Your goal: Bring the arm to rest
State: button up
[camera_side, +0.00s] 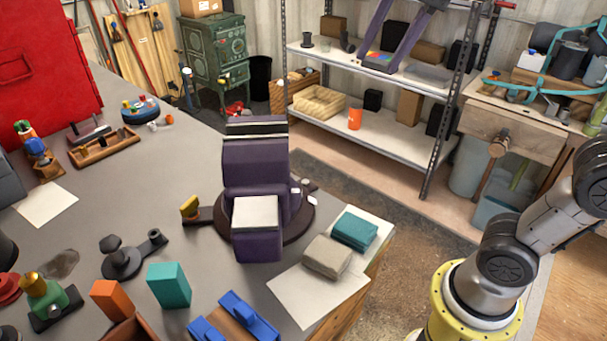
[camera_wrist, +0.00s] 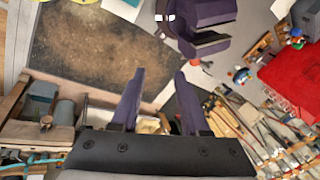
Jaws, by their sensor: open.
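My gripper shows in the wrist view (camera_wrist: 159,75) as two purple fingers standing apart on a dark mount. Nothing is between them. In the side view two purple fingers (camera_side: 378,60) reach down from the top edge in front of the shelves, high and clear of the bench. The wrist and the middle of my arm are out of the side view; a lower part shows at the right. The purple device with a pale pad (camera_side: 255,212) stands on a dark round base on the bench, apart from my gripper; part of it shows in the wrist view (camera_wrist: 202,18).
The grey bench (camera_side: 190,155) holds a teal block (camera_side: 168,286), an orange block (camera_side: 110,299), blue rails (camera_side: 248,318) and folded cloths (camera_side: 328,257) near its edge. A red cabinet (camera_side: 45,70) stands left. Metal shelves (camera_side: 385,142) stand behind. Floor between bench and shelves is open.

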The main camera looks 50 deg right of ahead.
jog(key=s+f+n, duration=0.3)
jog(key=f+n, duration=0.1)
jog(key=f, duration=0.2)
jog(key=s+d+f+n+t, duration=0.1)
jog(key=s+f+n, duration=0.2)
jog(key=f, duration=0.3)
jog(key=s+d+f+n, duration=0.1)
jog(key=s+f+n, duration=0.2)
jog(key=f+n, duration=0.2)
jog(key=shift+s+d+f, duration=0.25)
jog(key=shift+s+f, duration=0.1)
jog(key=shift+f, duration=0.45)
